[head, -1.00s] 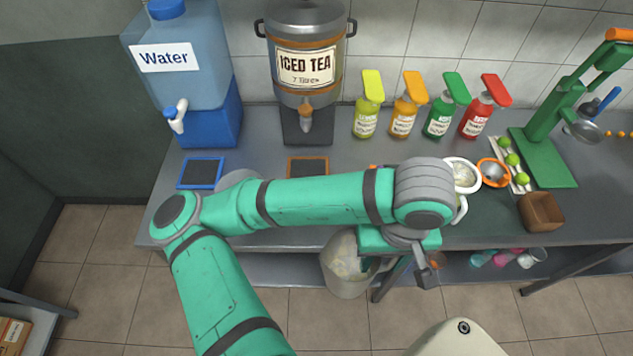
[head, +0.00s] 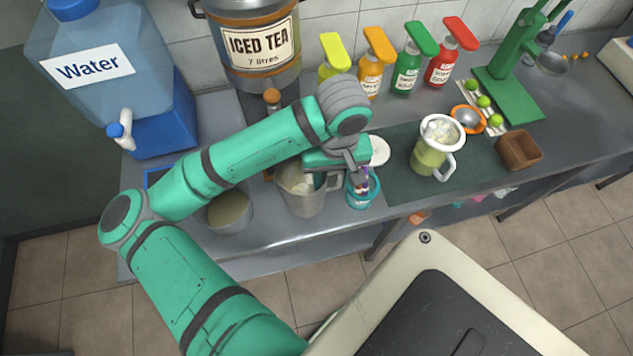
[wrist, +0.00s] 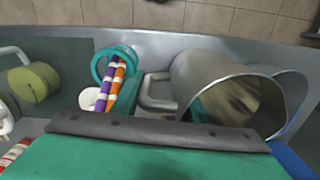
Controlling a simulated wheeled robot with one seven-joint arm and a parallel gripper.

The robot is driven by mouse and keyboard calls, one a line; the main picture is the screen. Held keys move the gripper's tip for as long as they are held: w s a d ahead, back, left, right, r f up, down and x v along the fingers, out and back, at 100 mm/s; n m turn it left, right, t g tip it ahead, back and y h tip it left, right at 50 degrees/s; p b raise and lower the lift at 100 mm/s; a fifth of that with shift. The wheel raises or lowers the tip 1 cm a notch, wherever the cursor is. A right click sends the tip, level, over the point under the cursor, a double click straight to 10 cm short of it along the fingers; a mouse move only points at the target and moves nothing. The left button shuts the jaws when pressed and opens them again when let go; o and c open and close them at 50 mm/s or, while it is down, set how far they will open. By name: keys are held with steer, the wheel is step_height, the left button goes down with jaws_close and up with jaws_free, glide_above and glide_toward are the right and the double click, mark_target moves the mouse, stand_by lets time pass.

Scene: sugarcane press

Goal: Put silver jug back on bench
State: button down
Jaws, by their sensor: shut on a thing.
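The silver jug (head: 301,203) appears over the front part of the grey bench (head: 270,226) in the head view, upright or nearly so. My gripper (head: 350,180) is at its right side, shut on the jug's handle; the grip itself is partly hidden by my arm. In the wrist view the jug (wrist: 190,72) lies right of centre with its open mouth facing the camera and its handle (wrist: 152,92) on the left. Something pale is inside it. I cannot tell whether its base touches the bench.
A teal cup with striped straws (head: 360,199) stands close to the jug's right. A round metal container (head: 229,211) stands to its left. A glass pitcher of green drink (head: 430,160) is on a dark mat (head: 395,185). The iced tea dispenser (head: 258,45) is behind.

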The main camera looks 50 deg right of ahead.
steer(key=shift+w+d+f, duration=0.1)
steer(key=shift+w+f, duration=0.7)
steer(key=shift+f, duration=0.65)
steer(key=shift+w+d+f, duration=0.15)
steer(key=shift+w+f, duration=0.7)
steer(key=shift+f, duration=0.65)
steer(key=shift+w+d+f, duration=0.1)
steer(key=shift+w+f, duration=0.7)
steer(key=shift+f, duration=0.65)
steer(key=shift+f, duration=0.15)
steer(key=c, duration=1)
jaws_free()
steer(key=shift+c, duration=0.2)
step_height(320, 180, up, 12)
steer(key=shift+s+d, duration=0.15)
